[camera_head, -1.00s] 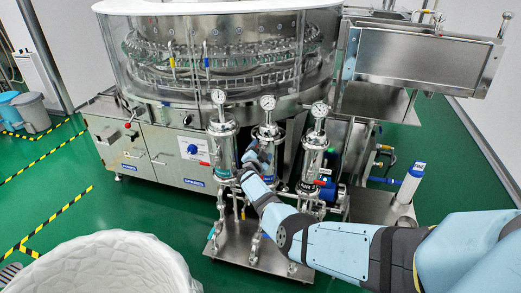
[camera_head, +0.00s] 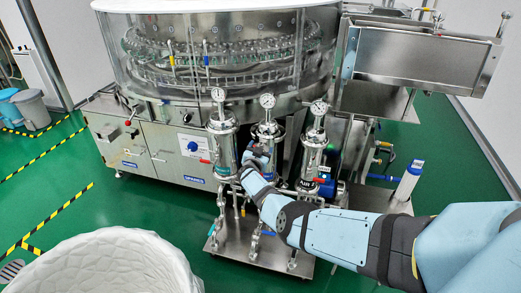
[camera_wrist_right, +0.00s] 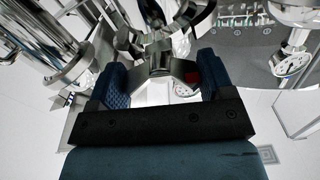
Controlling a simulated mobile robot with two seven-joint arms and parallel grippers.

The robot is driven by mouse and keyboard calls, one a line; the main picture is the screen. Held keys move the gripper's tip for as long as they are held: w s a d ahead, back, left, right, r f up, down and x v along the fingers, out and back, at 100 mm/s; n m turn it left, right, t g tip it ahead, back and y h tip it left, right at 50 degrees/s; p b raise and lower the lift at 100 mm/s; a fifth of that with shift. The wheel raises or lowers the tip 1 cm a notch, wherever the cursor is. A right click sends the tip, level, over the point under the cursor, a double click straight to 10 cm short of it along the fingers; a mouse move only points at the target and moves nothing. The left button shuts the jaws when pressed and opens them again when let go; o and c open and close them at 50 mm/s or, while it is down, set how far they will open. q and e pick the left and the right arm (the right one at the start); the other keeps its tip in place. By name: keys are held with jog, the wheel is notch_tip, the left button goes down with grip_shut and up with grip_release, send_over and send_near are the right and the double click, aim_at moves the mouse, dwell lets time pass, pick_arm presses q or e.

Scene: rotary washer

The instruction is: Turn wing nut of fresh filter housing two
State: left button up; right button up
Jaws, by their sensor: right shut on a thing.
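Three upright steel filter housings with round gauges on top stand in a row: left (camera_head: 223,152), middle (camera_head: 268,131) and right (camera_head: 313,152). My right gripper (camera_head: 256,152) is at the middle housing and covers part of its body. In the right wrist view my right gripper (camera_wrist_right: 162,78) has its two blue-padded fingers on either side of a steel wing nut (camera_wrist_right: 158,62) and is shut on it. The clamp around the nut shows only in part. My left gripper is not in view.
The left and right housings stand close on both sides of my right wrist. Behind is the round glass-walled washer (camera_head: 220,60). A white bin (camera_head: 110,265) stands at the front left. A blue-and-white cylinder (camera_head: 408,182) stands at the right. Green floor is free at the left.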

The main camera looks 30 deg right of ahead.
jog(key=shift+r, duration=0.1)
jog(key=o, duration=0.9)
jog(key=shift+s+a, duration=0.15)
jog(key=shift+a, duration=0.05)
pick_arm(q)
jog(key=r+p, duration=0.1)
jog(key=p, duration=0.4)
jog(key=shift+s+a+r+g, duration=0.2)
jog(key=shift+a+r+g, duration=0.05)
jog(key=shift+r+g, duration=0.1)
pick_arm(e)
jog(key=v, duration=1.3)
jog(key=shift+a, duration=0.1)
jog(key=shift+s, duration=0.1)
